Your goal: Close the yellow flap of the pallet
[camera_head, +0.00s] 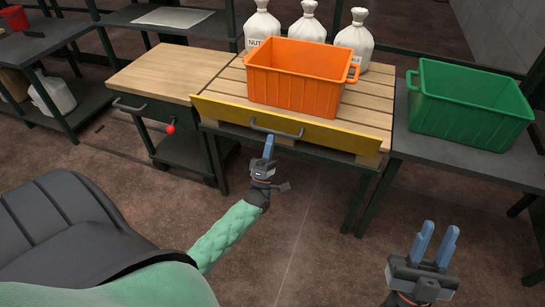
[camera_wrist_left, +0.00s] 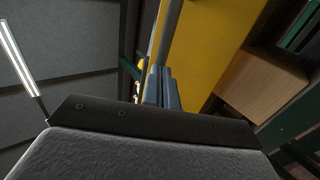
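The yellow flap (camera_head: 340,138) runs along the front edge of the wooden pallet (camera_head: 368,105), its broad face toward me. A grey handle (camera_head: 277,131) is on its front. My left gripper (camera_head: 268,146) is just below and in front of the handle, fingers pointing at the flap. In the left wrist view its blue fingers (camera_wrist_left: 160,88) lie close together, beside the yellow flap (camera_wrist_left: 210,45) and a grey bar. I cannot tell whether they touch the handle. My right gripper (camera_head: 436,240) is open and empty at the lower right, away from the flap.
An orange crate (camera_head: 297,92) stands on the pallet, with three white sacks (camera_head: 307,27) behind it. A green crate (camera_head: 465,115) is on the dark table to the right. A wooden-topped cabinet (camera_head: 165,72) with a red knob stands left. The floor in front is clear.

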